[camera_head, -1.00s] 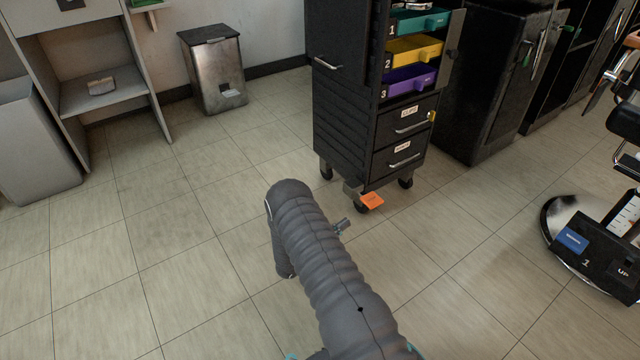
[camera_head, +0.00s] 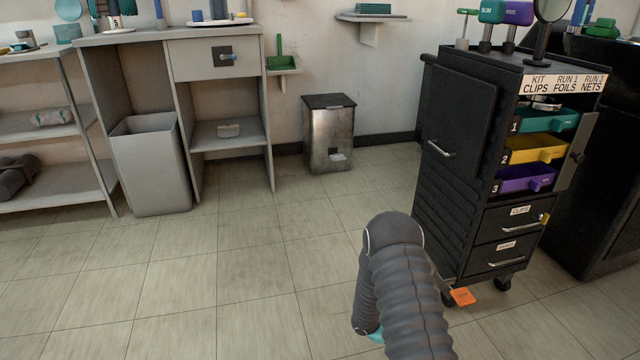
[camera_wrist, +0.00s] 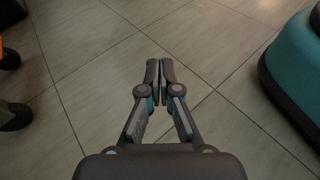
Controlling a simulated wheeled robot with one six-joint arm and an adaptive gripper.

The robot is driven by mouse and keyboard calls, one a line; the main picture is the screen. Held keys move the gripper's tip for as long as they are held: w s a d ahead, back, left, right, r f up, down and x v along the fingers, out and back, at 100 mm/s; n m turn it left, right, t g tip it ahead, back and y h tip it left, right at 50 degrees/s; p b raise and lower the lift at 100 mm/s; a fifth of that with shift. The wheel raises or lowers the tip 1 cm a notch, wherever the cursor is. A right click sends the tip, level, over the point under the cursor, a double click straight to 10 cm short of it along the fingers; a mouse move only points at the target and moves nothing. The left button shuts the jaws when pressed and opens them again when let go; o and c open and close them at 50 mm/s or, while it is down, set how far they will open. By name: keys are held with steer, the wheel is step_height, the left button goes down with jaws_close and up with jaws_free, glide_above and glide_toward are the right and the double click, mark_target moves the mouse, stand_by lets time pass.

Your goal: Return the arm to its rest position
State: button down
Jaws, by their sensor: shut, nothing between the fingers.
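My gripper (camera_wrist: 160,78) shows in the wrist view, pointing down over bare floor tiles, with its two fingertips together and nothing between them. In the head view my grey ribbed arm rises from the bottom, right of centre, and bends over at the top. The gripper itself is hidden behind the arm there.
A black wheeled trolley (camera_head: 463,165) with teal, yellow and purple drawers stands right of my arm, an orange tag (camera_head: 462,297) by its wheel. A metal bin (camera_head: 329,135), a grey bin (camera_head: 150,166) and a workbench (camera_head: 185,50) line the back. The left floor is clear.

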steer(key=s+a+r+m+t+y+p, duration=0.1)
steer(key=s+a+r+m+y+p, duration=0.25)
steer(key=r, duration=0.75)
steer(key=s+a+r+m+t+y, duration=0.2)
steer(key=s+a+r+m+y, duration=0.15)
steer(key=a+r, duration=0.45)
steer(key=s+a+r+m+t+y+p, duration=0.15)
steer(key=r+m+y, duration=0.25)
steer(key=r, duration=0.9)
steer(key=s+a+r+t+y+p, duration=0.1)
steer(key=s+r+t+p, duration=0.1)
steer(key=r, duration=0.7)
steer(key=s+a+r+m+t+y+p, duration=0.1)
steer(key=s+r+t, duration=0.3)
steer(key=r, duration=0.6)
steer(key=s+a+p, duration=0.1)
steer(key=s, duration=0.1)
steer(key=shift+s+m+t+p, duration=0.3)
steer(key=shift+s+t, duration=0.05)
steer(key=shift+s, duration=0.05)
